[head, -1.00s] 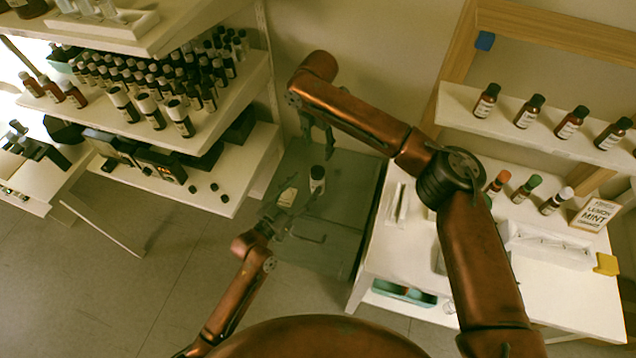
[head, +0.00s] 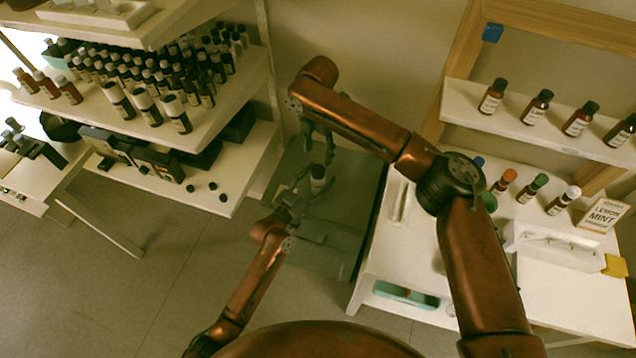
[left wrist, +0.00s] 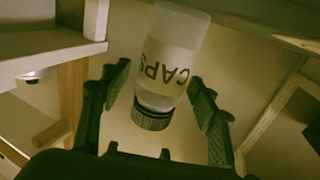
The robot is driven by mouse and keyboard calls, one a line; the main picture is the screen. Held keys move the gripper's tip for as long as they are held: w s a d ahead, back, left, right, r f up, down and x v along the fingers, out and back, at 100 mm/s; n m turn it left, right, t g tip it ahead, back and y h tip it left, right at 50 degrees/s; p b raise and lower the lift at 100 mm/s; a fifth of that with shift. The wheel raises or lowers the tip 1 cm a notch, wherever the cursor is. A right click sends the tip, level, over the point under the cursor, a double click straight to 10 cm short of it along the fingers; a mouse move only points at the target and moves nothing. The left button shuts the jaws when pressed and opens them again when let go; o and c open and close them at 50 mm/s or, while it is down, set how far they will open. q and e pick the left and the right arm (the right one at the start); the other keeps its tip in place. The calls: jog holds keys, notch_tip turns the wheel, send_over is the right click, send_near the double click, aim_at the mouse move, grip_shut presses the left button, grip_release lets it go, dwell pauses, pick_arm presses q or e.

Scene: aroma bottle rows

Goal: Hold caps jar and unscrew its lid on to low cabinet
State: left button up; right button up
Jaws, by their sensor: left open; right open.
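The caps jar (head: 318,180) stands on the grey-green low cabinet (head: 335,215), with its dark lid on. In the left wrist view the jar (left wrist: 170,65) appears inverted, with "CAPS" on its label and the ribbed dark lid (left wrist: 152,116) towards the bottom of the picture. My left gripper (head: 305,187) is open beside the jar, its fingers on either side with gaps visible in the wrist view. My right gripper (head: 319,146) is open and points down above the jar. The exact gap between it and the lid is hard to tell.
Shelves crowded with bottles (head: 150,105) stand to the left. A white table (head: 480,270) with bottles, a white rack (head: 555,245) and a lemon mint sign (head: 602,215) is on the right. The cabinet's front part is bare behind my left arm.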

pick_arm(q)
jog(key=shift+c, duration=0.7)
grip_shut()
jog(key=shift+o, duration=0.6)
grip_release()
jog(key=shift+s+a, duration=0.1)
